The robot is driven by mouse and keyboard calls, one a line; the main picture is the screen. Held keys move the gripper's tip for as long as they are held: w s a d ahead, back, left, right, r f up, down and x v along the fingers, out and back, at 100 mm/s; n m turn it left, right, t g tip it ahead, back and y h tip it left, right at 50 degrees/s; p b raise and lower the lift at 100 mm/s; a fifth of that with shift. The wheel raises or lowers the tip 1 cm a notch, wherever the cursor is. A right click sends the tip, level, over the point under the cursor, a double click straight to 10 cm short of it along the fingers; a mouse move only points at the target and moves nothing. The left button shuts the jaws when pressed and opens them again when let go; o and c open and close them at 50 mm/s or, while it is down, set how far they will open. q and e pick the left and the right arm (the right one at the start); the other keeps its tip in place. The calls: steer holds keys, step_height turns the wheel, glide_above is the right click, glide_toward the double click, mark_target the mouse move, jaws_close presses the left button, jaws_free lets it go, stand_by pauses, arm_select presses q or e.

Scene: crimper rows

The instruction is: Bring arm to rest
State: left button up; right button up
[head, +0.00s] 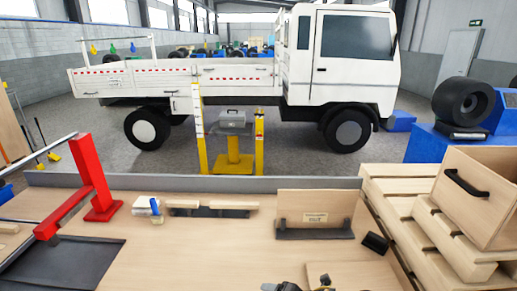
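Neither of my grippers can be made out in the head view. At the bottom edge, a small dark piece with yellowish parts (325,283) lies at a light wooden board (375,277). Another dark, rounded piece (281,286) shows to its left. Both are cut off by the frame, and I cannot tell what they are. The wooden workbench (190,255) carries an upright wooden panel (315,209) with a label and a dark base.
A red frame (92,180) stands on the bench's left, near a dark mat (70,262). A small container (156,212) and a black block (375,243) sit on the bench. A wooden drawer box (480,195) rests on slatted wood at right. A white truck (345,65) stands beyond.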

steer(key=s+m, duration=0.1)
steer(key=m, duration=0.2)
steer(key=s+d+m+t, duration=0.1)
steer(key=s+m, duration=0.1)
steer(key=m, duration=0.1)
steer(key=s+m+h, duration=0.1)
steer(key=m, duration=0.2)
steer(key=shift+s+d+f, duration=0.15)
steer(key=shift+s+d, duration=0.25)
steer(key=s+d+f+m+g+h, duration=0.2)
steer(key=s+d+m+h, duration=0.1)
steer(key=s+d+m, duration=0.7)
steer(key=s+d+f+m+g+h, duration=0.3)
steer(key=s+d+m, duration=0.4)
steer(key=s+m, duration=0.4)
step_height(320, 180, down, 29)
steer(key=s+n+b, duration=0.1)
steer(key=b, duration=0.4)
steer(key=s+d+f+g+b, duration=0.1)
steer(key=s+f+b, duration=0.1)
steer(key=s+f, duration=0.6)
steer(key=s+d+f+g+b, duration=0.1)
steer(key=s+d+f+b, duration=0.1)
steer(key=s+f, duration=0.7)
step_height(320, 180, down, 6)
steer(key=shift+r+n+b, duration=0.1)
steer(key=shift+n+b, duration=0.2)
steer(key=shift+b, duration=0.2)
